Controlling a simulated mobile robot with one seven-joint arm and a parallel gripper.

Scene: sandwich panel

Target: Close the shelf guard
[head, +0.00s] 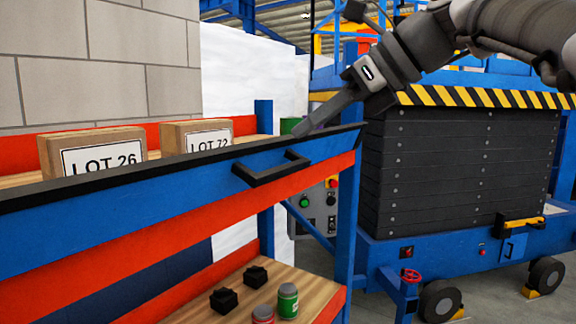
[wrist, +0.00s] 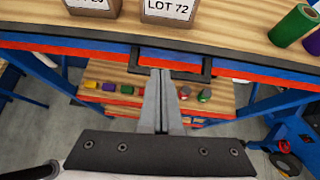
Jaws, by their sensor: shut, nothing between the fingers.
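The shelf guard (head: 130,222) is a long blue panel with a black top edge along the front of the upper shelf. Its black handle (head: 270,170) sticks out near the right end. In the wrist view the guard's dark edge (wrist: 60,45) crosses the upper part, and the handle (wrist: 206,72) lies at the fingertips. My gripper (head: 303,130) is shut and empty. In the head view its tips are by the guard's top edge, above and right of the handle. I cannot tell whether they touch the guard.
Boxes marked LOT 26 (head: 92,152) and LOT 72 (head: 196,138) stand behind the guard. The lower shelf (head: 215,300) holds small blocks and cans. A blue post (head: 347,220) and a black-sided lift (head: 460,165) are at the right.

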